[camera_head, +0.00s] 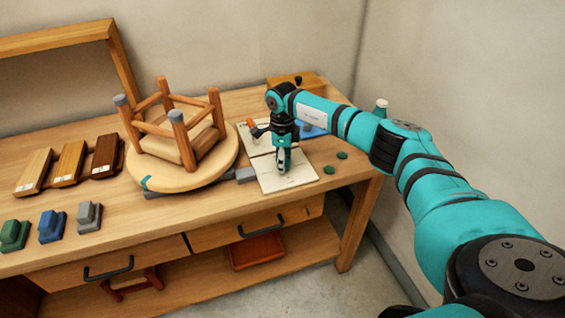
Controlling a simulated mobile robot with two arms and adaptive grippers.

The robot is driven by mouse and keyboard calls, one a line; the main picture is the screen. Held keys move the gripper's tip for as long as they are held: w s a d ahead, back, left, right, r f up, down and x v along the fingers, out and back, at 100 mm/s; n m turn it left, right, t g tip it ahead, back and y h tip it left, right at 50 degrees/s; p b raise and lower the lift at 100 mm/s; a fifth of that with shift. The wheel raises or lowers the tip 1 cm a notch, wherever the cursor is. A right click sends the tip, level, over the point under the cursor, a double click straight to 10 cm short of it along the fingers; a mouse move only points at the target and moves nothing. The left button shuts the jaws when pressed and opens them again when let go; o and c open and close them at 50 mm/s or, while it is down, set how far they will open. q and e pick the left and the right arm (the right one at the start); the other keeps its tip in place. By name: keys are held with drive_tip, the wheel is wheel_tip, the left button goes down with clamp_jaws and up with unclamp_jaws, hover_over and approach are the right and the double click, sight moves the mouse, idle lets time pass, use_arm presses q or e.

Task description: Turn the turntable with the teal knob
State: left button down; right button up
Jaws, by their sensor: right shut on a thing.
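The turntable (213,176) is a round pale wooden disc on the bench. A small teal piece (147,184) shows at its front-left rim; I cannot make out whether it stands up as a knob. A wooden stool (166,148) rests upside down on the turntable, with its legs up and grey caps on some leg ends. My right gripper (283,168) points down over an open booklet (272,184), to the right of the turntable and apart from it. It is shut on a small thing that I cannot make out. My left gripper is out of view.
Two dark green discs (328,169) lie right of the booklet. A grey block (245,174) sits by the turntable's right rim. Wood samples (70,160) and coloured blocks (51,226) stand at the left. A wooden box (300,84) is behind my right arm.

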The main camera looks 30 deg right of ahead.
drive_tip(key=m, duration=0.3)
drive_tip(key=shift+w+r+m, duration=0.1)
drive_tip(key=shift+m, duration=0.3)
drive_tip(key=m, duration=0.2)
drive_tip(key=shift+d+m, duration=0.1)
drive_tip(key=shift+m, duration=0.3)
drive_tip(key=m+p, duration=0.1)
drive_tip(key=m, duration=0.2)
drive_tip(key=shift+m, duration=0.3)
drive_tip(key=m, duration=0.3)
drive_tip(key=shift+d+r+m+p, duration=0.1)
drive_tip(key=shift+d+m+p, duration=0.05)
drive_tip(key=shift+m+p, duration=0.2)
drive_tip(key=m+p, duration=0.2)
drive_tip(key=m, duration=0.4)
drive_tip(key=shift+d, duration=0.1)
drive_tip(key=m+p, duration=0.2)
drive_tip(key=m, duration=0.2)
drive_tip(key=shift+m+p, duration=0.25)
drive_tip(key=shift+p, duration=0.1)
drive_tip(key=shift+m+p, duration=0.6)
drive_tip(key=shift+m, duration=0.9)
